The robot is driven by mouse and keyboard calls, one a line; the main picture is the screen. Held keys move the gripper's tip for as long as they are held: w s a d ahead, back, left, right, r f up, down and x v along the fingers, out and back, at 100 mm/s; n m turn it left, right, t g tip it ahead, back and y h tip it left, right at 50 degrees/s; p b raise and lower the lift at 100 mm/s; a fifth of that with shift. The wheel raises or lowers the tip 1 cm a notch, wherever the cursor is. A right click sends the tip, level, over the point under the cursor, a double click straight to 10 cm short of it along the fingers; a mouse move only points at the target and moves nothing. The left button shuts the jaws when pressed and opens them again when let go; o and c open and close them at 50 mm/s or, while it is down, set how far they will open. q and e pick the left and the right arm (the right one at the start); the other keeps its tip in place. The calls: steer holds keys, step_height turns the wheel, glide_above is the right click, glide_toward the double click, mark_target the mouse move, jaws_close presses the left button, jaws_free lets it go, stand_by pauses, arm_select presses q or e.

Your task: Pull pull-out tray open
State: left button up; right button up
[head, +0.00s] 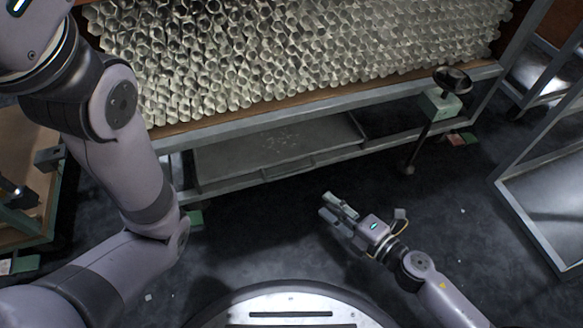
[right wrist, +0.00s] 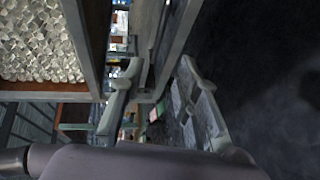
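The pull-out tray (head: 270,143) is a flat grey metal tray low under the tube rack in the head view, with small pale bits on it. Its front edge, with a handle (head: 288,170), lies close along the rack's lower rail. My right gripper (head: 338,206) is in front of the tray, below and to the right of the handle in the picture, and apart from it. In the right wrist view its two fingers (right wrist: 163,95) stand apart with nothing seen between them. My left arm crosses the left side of the head view; its fingers are out of view.
The rack (head: 330,105) above holds many stacked glass tubes (head: 290,50). A post with a dark round knob (head: 452,78) stands at its right front. A metal frame (head: 535,215) is at the right and a wooden cart (head: 25,190) at the left.

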mark_target(291, 173)
steer(key=b+x, duration=0.1)
steer(key=x, duration=1.4)
steer(key=shift+w, duration=0.15)
steer(key=shift+r, duration=0.1)
steer(key=shift+c, duration=0.5)
jaws_close()
